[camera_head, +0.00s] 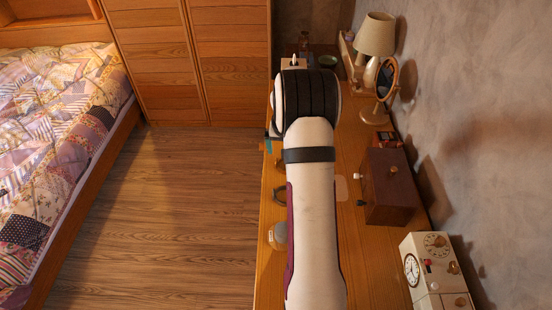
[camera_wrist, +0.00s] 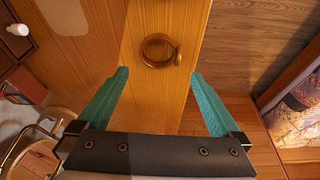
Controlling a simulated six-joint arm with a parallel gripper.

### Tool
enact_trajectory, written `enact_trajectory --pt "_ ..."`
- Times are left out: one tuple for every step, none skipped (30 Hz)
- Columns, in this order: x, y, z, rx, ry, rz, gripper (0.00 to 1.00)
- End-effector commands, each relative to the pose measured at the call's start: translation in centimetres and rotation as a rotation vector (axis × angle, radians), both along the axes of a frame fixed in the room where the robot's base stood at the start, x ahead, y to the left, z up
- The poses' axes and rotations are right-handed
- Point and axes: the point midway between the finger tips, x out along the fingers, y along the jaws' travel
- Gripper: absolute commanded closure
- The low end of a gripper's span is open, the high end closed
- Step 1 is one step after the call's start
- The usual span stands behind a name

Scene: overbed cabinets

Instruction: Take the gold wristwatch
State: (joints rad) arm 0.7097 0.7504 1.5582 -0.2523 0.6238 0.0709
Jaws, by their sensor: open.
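The gold wristwatch (camera_wrist: 146,57) lies as a closed ring on the wooden desktop near its floor-side edge. In the head view the watch (camera_head: 279,196) shows just left of my arm, partly hidden by it. My gripper (camera_wrist: 160,75) is open and empty, its two teal fingers spread wide. In the wrist view the watch is beyond the fingertips, roughly centred between them and apart from both. In the head view my arm hides most of the gripper.
A brown box (camera_head: 391,190) with a pale knob and a cream clock unit (camera_head: 429,262) stand along the wall. A jar (camera_head: 278,236) stands near the desk edge. A round mirror (camera_head: 385,80) and lamp (camera_head: 375,35) are farther back. Open floor (camera_head: 200,200) lies left.

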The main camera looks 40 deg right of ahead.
Motion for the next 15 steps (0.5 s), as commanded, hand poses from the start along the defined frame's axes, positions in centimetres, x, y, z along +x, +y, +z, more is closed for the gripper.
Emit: enact_trajectory --pt "0.2 -0.2 -1.0 0.002 0.001 0.000 0.00" --pt "0.3 -0.3 -1.4 0.002 0.001 0.000 0.00" --pt "0.4 -0.4 -1.8 0.001 0.001 0.001 0.00" --pt "0.4 -0.5 -2.1 0.001 0.001 0.001 0.00" --pt "0.4 -0.5 -2.5 0.002 0.001 0.000 0.00" --pt "0.5 -0.6 -3.2 0.002 0.002 0.000 0.00" --pt "0.5 -0.6 -3.8 0.002 0.002 0.000 0.00" --pt "0.6 -0.7 -4.5 0.002 0.002 -0.001 0.00" --pt "0.6 -0.8 -5.3 0.002 0.002 -0.001 0.00" --pt "0.7 -0.9 -5.9 0.002 0.002 0.000 0.00" --pt "0.8 -1.0 -6.4 0.003 0.001 0.000 0.00" --pt "1.0 -1.2 -6.9 0.002 0.001 0.000 0.00" --pt "1.0 -1.2 -7.2 0.002 0.001 0.000 0.00" --pt "1.1 -1.3 -7.3 0.001 0.000 0.000 0.00" --pt "1.1 -1.3 -7.4 0.001 -0.001 0.001 0.00"
